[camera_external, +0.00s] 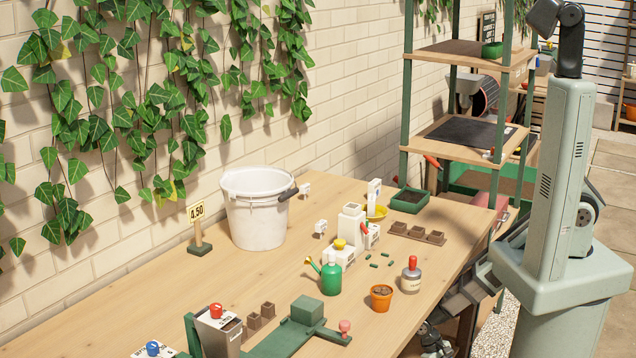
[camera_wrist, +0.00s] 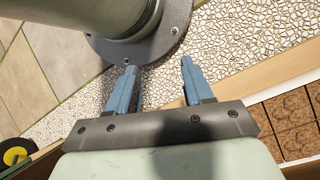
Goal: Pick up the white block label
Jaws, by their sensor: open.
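Small white blocks stand on the wooden table in the external view. In the external view my arm hangs low beyond the table's right edge, and the fingers are not clear there.
The table (camera_external: 270,283) also holds a white bucket (camera_external: 258,215), a green watering can (camera_external: 331,279), an orange pot (camera_external: 381,297) and a jar with a red top (camera_external: 411,278). A price sign (camera_external: 198,230) stands at the left. A green-posted shelf (camera_external: 462,140) is behind.

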